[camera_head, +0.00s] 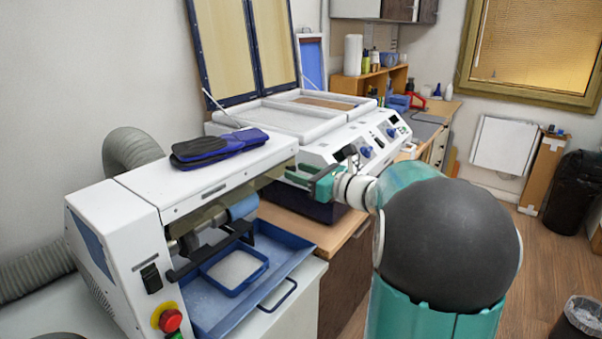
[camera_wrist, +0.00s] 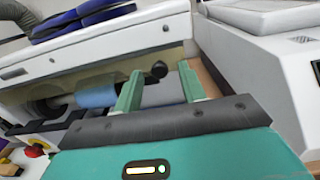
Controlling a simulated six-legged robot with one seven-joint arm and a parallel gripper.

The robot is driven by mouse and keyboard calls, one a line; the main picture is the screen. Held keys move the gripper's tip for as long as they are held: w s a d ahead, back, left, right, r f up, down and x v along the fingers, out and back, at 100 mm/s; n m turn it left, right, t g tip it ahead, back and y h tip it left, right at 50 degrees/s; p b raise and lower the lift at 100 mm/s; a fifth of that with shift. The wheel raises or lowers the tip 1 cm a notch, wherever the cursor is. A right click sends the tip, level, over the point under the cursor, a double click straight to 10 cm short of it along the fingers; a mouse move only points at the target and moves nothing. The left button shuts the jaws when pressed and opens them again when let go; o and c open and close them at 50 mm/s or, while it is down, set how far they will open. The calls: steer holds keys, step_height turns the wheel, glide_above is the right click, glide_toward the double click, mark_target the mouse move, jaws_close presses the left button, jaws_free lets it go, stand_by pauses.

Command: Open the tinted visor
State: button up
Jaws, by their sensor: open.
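The tinted visor (camera_head: 198,218) is a see-through olive strip along the front of the white grinding machine (camera_head: 150,190). It hangs under the top housing, in front of a blue roller (camera_head: 243,207). In the wrist view the visor (camera_wrist: 112,72) runs across behind my fingers, with the roller (camera_wrist: 95,92) below it. My gripper (camera_head: 304,172) is at the right end of the machine, its green fingers apart. In the wrist view the gripper (camera_wrist: 158,80) is empty, and a round black knob (camera_wrist: 159,69) shows between the fingertips. I cannot tell whether they touch it.
Blue and black insoles (camera_head: 218,147) lie on the machine's top. A blue tray (camera_head: 272,262) sits below the roller. A white press (camera_head: 330,125) with a raised lid stands behind my gripper. A red stop button (camera_head: 171,320) is at the machine's left front. The floor at right is partly clear.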

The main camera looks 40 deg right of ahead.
steer(key=shift+w, duration=0.15)
jaws_close()
steer(key=shift+r, duration=0.1)
steer(key=g, duration=0.1)
steer(key=r+g, duration=0.1)
steer(key=g+h, duration=0.1)
steer(key=shift+s+r+g, duration=0.25)
steer(key=shift+s+g, duration=0.05)
steer(key=shift+g, duration=0.1)
steer(key=r+g+h, duration=0.1)
steer(key=g, duration=0.2)
steer(key=r+g+h, duration=0.1)
steer(key=g, duration=0.2)
steer(key=r+g+h, duration=0.1)
steer(key=g, duration=0.2)
steer(key=shift+w+r+g+h, duration=0.3)
steer(key=shift+w+r, duration=0.1)
steer(key=shift+w+a+r+g+h, duration=0.1)
steer(key=shift+w+r+g+h, duration=0.15)
steer(key=shift+g, duration=0.55)
steer(key=shift+w+a+r+g+h, duration=0.15)
steer(key=shift+g+h, duration=0.15)
steer(key=shift+g, duration=0.5)
steer(key=shift+w+a+r+g+h, duration=0.1)
steer(key=shift+w+r+g+h, duration=0.15)
steer(key=shift+g, duration=0.55)
